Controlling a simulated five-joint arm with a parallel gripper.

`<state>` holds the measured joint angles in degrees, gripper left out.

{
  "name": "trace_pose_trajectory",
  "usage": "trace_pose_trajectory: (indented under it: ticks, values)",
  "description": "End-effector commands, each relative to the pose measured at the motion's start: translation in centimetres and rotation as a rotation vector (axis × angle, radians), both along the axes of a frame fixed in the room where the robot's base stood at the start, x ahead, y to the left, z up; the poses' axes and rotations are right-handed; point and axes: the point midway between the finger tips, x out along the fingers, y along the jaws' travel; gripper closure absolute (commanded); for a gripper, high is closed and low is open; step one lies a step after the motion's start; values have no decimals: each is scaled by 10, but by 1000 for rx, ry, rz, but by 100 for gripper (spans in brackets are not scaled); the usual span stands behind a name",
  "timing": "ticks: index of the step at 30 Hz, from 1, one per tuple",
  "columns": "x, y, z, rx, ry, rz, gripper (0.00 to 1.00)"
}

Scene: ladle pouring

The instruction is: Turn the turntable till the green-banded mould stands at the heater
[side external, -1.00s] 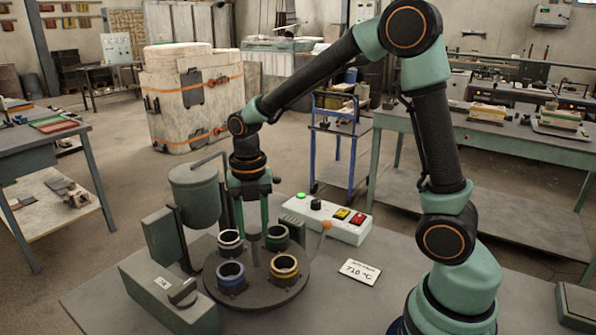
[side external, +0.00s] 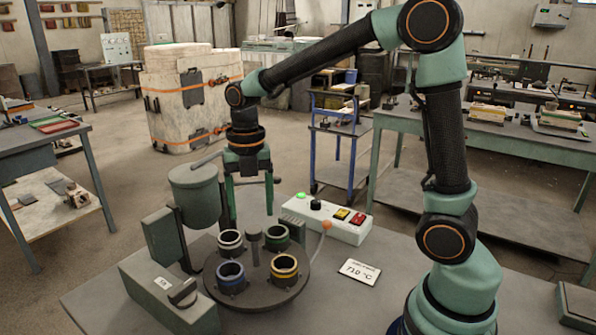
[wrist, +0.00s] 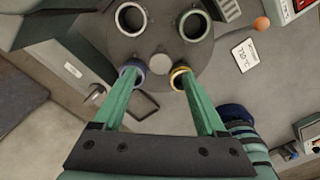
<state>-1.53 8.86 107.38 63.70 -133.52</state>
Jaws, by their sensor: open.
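The dark round turntable (side external: 257,292) carries moulds around a central post (side external: 254,250). The green-banded mould (side external: 277,237) is at the back right, the white-banded one (side external: 230,243) at the back left, the blue-banded one (side external: 231,279) at the front left and the yellow-banded one (side external: 284,270) at the front right. My gripper (side external: 250,215) is open and empty above the post. In the wrist view, the fingers (wrist: 161,74) overlap the blue and yellow mould edges in the picture. No part is clearly marked as the heater; an upright grey-green block (side external: 163,240) stands left of the turntable.
A box with a knob (side external: 165,295) is at the front left. A white button box (side external: 330,220), an orange-tipped lever (side external: 326,226) and a 710 °C card (side external: 360,271) are on the right.

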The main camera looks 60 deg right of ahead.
Motion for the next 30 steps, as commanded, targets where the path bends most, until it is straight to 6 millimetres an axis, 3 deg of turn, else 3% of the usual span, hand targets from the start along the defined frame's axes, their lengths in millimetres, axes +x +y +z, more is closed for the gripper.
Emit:
trace_pose_trajectory:
  ticks: [6, 12, 26, 30]
  values:
    - [1, 0, 44, 0, -4, 1, 26]
    - [0, 0, 67, 0, -1, 1, 26]
    - [-1, 0, 72, 0, -1, -9, 26]
    - [-7, -1, 75, 2, -29, -131, 26]
